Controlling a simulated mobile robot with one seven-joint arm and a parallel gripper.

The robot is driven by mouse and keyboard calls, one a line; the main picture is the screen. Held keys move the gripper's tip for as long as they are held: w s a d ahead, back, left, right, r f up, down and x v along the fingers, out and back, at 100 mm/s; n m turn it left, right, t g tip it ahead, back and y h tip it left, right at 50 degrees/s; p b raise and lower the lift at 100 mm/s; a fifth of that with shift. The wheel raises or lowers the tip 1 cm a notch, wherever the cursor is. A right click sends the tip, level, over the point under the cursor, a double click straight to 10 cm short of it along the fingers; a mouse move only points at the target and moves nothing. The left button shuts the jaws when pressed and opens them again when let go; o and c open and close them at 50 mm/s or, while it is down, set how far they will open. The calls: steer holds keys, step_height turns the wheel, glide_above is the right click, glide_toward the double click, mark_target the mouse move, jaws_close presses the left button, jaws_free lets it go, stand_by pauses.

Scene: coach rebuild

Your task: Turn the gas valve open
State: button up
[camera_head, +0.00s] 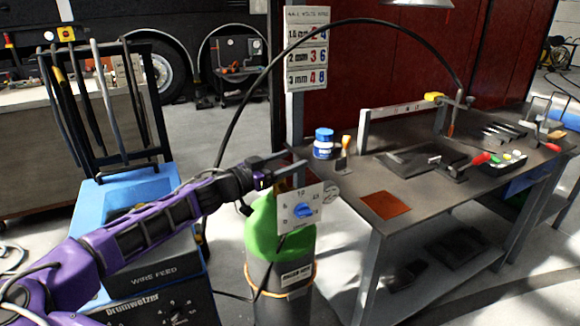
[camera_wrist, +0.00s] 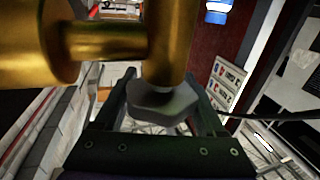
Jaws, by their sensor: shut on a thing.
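The gas valve shows in the wrist view as a brass body (camera_wrist: 168,45) with a grey lobed knob (camera_wrist: 162,103) at its end. My gripper (camera_wrist: 163,98) has one finger on each side of this knob and is shut on it. In the head view my gripper (camera_head: 290,164) is at the top of the gas cylinder (camera_head: 264,232), which has a green shoulder and a dark body. A white dial plate (camera_head: 287,216) with a blue pointer (camera_head: 304,211) stands in front of the cylinder top and hides much of the valve there.
The workbench (camera_head: 372,222) with tools stands right of the cylinder. A blue and black wire feed welder (camera_head: 150,283) stands to the left, below my arm. A black cable (camera_head: 240,108) arches over the gripper to the bench. A red panel (camera_head: 375,65) is behind.

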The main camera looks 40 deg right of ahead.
steer(key=n+t, duration=0.1)
steer(key=t, duration=0.1)
steer(key=n+t+y, duration=0.1)
steer(key=n+t, duration=0.2)
steer(key=t, duration=0.1)
steer(key=shift+w+a+t, duration=0.1)
steer(key=shift+w+t, duration=0.2)
steer(key=shift+w, duration=0.1)
steer(key=shift+w+a+n+t+y, duration=0.15)
steer(key=shift+w+n+t+y, duration=0.1)
steer(key=shift+n+t+y, duration=0.85)
steer(key=shift+w+a+n+t+y, duration=0.1)
steer(key=shift+w+n+t+y, duration=0.15)
steer(key=shift+n+t+y, duration=0.6)
steer(key=shift+t, duration=0.55)
steer(key=o, duration=1.3)
steer(key=shift+a, duration=0.1)
